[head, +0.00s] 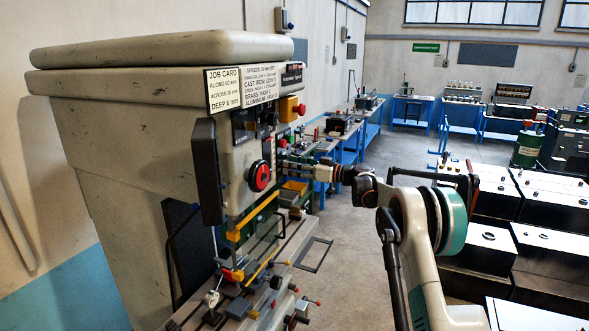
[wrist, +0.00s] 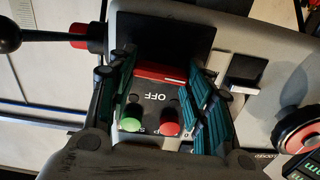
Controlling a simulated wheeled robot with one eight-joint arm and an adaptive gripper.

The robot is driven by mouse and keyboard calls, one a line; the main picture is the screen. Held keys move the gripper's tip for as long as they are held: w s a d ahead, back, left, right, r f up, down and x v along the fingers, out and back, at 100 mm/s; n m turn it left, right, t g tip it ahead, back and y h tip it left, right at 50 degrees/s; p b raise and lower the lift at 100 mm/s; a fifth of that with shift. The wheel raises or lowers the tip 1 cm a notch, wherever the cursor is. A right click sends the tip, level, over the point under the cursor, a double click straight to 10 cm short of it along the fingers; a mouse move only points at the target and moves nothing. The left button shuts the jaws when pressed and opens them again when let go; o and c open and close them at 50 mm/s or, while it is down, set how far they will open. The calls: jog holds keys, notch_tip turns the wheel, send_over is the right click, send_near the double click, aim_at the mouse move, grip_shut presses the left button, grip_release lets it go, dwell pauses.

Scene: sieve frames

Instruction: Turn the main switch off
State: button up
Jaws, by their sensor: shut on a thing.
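My gripper (head: 284,161) reaches from the right to the front of the big grey machine (head: 130,110). In the wrist view my gripper's fingers (wrist: 160,88) stand on both sides of a red bar, which looks like the handle of the main switch (wrist: 158,74), and are shut on it. The word OFF shows upside down on the dark plate (wrist: 155,97) beside it. A green button (wrist: 132,119) and a red button (wrist: 169,121) sit near the handle between the fingers. In the head view my gripper mostly hides the switch, so its exact angle is unclear.
A yellow box with a red knob (head: 290,108) is above. A black ball lever (wrist: 8,35) shows in the wrist view. The machine table with small levers lies below; open floor is to the right.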

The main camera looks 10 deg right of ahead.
jog(key=shift+w+d+f+m+b, duration=0.1)
jog(key=shift+m+b, duration=1.8)
jog(key=shift+m, duration=2.35)
jog(key=shift+w+d+f+m+b, duration=0.1)
jog(key=shift+m+b, duration=1.8)
jog(key=shift+m, duration=2.35)
jog(key=shift+c, duration=0.2)
jog(key=o, duration=1.1)
jog(key=v, duration=1.2)
